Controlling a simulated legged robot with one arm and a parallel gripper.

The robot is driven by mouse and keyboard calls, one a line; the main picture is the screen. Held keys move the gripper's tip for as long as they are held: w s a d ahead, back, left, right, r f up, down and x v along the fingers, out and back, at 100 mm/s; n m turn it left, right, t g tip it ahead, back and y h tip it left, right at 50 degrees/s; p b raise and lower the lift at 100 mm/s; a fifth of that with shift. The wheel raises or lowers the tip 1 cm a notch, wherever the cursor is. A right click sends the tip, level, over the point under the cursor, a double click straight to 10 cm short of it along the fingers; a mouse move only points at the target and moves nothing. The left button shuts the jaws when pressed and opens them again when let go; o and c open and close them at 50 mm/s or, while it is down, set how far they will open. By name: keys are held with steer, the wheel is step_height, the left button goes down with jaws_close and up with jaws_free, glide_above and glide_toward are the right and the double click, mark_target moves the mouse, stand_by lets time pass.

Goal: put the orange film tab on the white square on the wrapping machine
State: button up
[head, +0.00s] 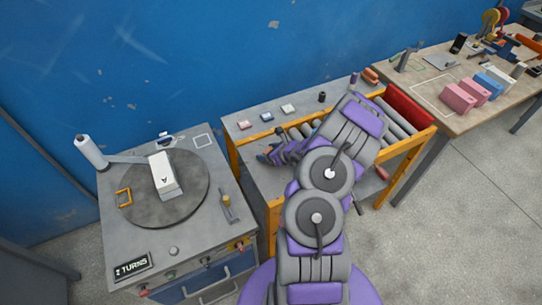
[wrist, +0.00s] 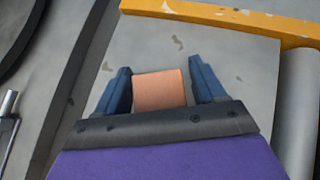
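The orange film tab (wrist: 160,90) is a flat-faced salmon-orange piece between the two blue fingers of my gripper (wrist: 160,85) in the wrist view. In the head view my gripper (head: 268,154) is over the grey side bench, right of the wrapping machine (head: 120,230); the tab cannot be made out there.
A round turntable (head: 190,205) carries a white box marked A (head: 163,176). A white film roll (head: 90,150) stands at the machine's left. Pink (head: 244,125), blue (head: 267,117) and white (head: 288,109) pieces lie on the back shelf. A yellow rail (wrist: 230,15) edges the bench.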

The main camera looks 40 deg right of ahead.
steer(key=c, duration=0.9)
steer(key=shift+c, duration=0.2)
